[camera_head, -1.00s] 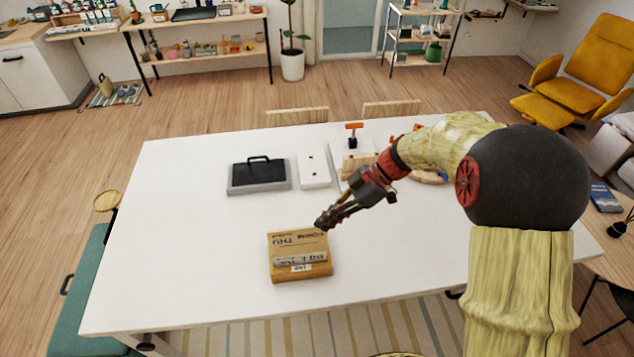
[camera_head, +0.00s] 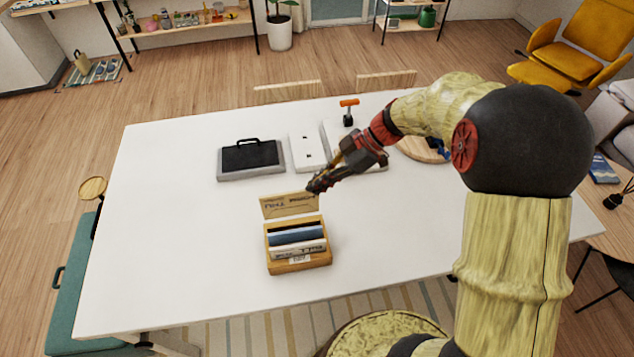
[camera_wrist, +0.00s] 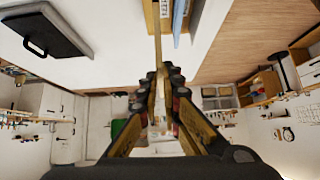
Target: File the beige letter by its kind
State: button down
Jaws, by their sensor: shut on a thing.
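The beige letter (camera_head: 288,206), with dark print, is held near its right end by my gripper (camera_head: 318,186). It stands on edge behind and above the wooden filing box (camera_head: 302,265), and the head view does not settle whether they touch. In the wrist view the letter (camera_wrist: 157,40) shows as a thin edge-on strip between the closed fingertips (camera_wrist: 160,75). The box holds blue, white and grey upright pieces with print along their tops, too small to read. A small white label (camera_head: 299,260) is on its front. Part of the box (camera_wrist: 185,22) shows at the top of the wrist view.
The box stands on a white table (camera_head: 180,240). Behind it are a black-topped grey case (camera_head: 250,158) with a handle, a white plate (camera_head: 307,152), an orange-handled tool (camera_head: 349,112) and a round wooden board (camera_head: 422,150). Much of the left and front table is clear.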

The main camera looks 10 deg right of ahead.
jog(key=shift+d+b, duration=0.15)
jog(key=shift+b, duration=0.4)
notch_tip(320, 180, down, 5)
jog(key=b, duration=0.5)
jog(key=shift+f, duration=0.2)
jog(key=shift+f+b, duration=0.8)
jog(key=shift+b, duration=1.5)
dwell(0.6)
jog(key=shift+f+b, duration=1.4)
jog(key=shift+f, duration=0.05)
jog(key=c, duration=1.9)
grip_release()
jog(key=shift+r, duration=0.1)
